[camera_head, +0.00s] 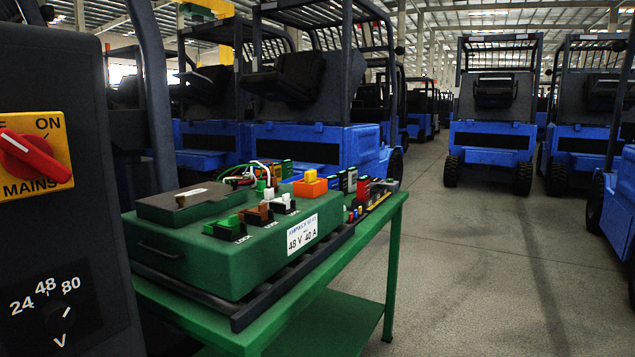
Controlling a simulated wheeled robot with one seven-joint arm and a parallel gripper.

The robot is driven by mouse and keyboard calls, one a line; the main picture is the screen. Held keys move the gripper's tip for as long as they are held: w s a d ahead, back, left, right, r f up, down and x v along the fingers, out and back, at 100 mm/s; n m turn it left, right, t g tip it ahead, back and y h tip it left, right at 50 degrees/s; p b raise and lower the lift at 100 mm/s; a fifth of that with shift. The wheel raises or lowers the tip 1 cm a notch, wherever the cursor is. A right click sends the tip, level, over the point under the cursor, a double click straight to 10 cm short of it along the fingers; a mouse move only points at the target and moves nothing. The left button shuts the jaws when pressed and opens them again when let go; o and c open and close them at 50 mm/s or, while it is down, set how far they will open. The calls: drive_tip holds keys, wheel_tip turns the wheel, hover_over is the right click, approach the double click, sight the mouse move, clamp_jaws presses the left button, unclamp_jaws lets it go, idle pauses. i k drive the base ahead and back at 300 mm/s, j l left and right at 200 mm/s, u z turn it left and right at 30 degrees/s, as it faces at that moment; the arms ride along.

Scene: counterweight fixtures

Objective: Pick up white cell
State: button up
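A green battery box (215,253) marked "48 V 40 A" sits on a black slatted tray (237,313) on a green table (385,214). On its top is a row of black holders labelled LOCK, with a green block (233,219), a brown block (262,209) and a small white block (286,197). The white block may be the white cell; I cannot tell for sure. An orange block (310,185) stands behind the row. White, green and red wires (250,172) rise beside it. My gripper is not in view.
Several small coloured blocks, including a red one (363,189), stand along the table's far end. A dark cabinet (60,230) with a red MAINS switch (33,157) closes off the left. Blue forklifts (495,135) stand behind.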

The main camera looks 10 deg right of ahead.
sight(352, 171)
drive_tip(key=i+l+u, duration=0.5)
drive_tip(key=l, duration=0.2)
drive_tip(key=l+u, duration=0.2)
drive_tip(key=l, duration=0.15)
drive_tip(key=i+l, duration=0.05)
